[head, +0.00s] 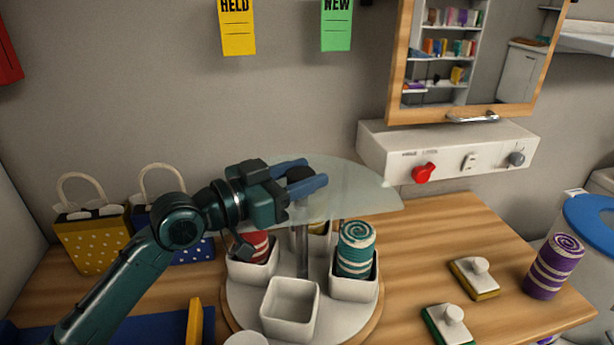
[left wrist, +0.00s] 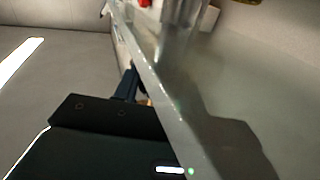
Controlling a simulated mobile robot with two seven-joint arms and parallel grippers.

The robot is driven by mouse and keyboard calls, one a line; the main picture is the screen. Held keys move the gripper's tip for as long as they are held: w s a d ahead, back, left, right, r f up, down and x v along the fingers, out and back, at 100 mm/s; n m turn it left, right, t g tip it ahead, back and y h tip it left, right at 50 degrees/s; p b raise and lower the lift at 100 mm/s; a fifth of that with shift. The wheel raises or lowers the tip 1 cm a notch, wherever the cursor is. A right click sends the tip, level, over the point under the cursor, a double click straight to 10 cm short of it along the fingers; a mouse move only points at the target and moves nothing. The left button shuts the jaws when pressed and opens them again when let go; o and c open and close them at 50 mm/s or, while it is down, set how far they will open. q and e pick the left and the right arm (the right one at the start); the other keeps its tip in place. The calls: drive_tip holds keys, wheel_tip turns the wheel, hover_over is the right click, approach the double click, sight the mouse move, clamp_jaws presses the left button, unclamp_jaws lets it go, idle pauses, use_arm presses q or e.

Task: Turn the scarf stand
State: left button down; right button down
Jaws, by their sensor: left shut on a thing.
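The scarf stand (head: 255,305) is a round white turntable on the wooden counter, with a central post and a clear part-disc cover (head: 345,200) on top. A red striped scarf roll (head: 256,243) sits in its left cup and a teal striped roll (head: 356,248) in its right cup. Something yellow shows in the back cup (head: 320,229); the front cup (head: 290,312) is empty. The left wrist view shows the clear cover's edge (left wrist: 165,105) close by. My right gripper is not in view.
A purple striped roll (head: 554,267) stands at the right, near two knobbed blocks (head: 474,278). Two dotted bags (head: 92,240) stand at the left behind my arm. A white control box (head: 447,150) with a red knob is on the wall below a mirror (head: 475,55).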

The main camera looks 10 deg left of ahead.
use_arm(q)
drive_tip(key=c, duration=0.9)
unclamp_jaws()
drive_tip(key=shift+c, duration=0.2)
drive_tip(key=shift+o, duration=0.5)
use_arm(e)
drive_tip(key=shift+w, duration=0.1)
use_arm(q)
drive_tip(key=shift+a, duration=0.1)
drive_tip(key=shift+s+a+f, duration=0.1)
drive_tip(key=shift+s+a, duration=0.1)
drive_tip(key=b+v, duration=0.4)
drive_tip(key=v, duration=0.7)
drive_tip(key=shift+s+a+f, duration=0.1)
drive_tip(key=shift+s+a, duration=0.05)
drive_tip(key=shift+s+a+r, duration=0.2)
drive_tip(key=shift+s+a, duration=0.15)
drive_tip(key=shift+s, duration=0.05)
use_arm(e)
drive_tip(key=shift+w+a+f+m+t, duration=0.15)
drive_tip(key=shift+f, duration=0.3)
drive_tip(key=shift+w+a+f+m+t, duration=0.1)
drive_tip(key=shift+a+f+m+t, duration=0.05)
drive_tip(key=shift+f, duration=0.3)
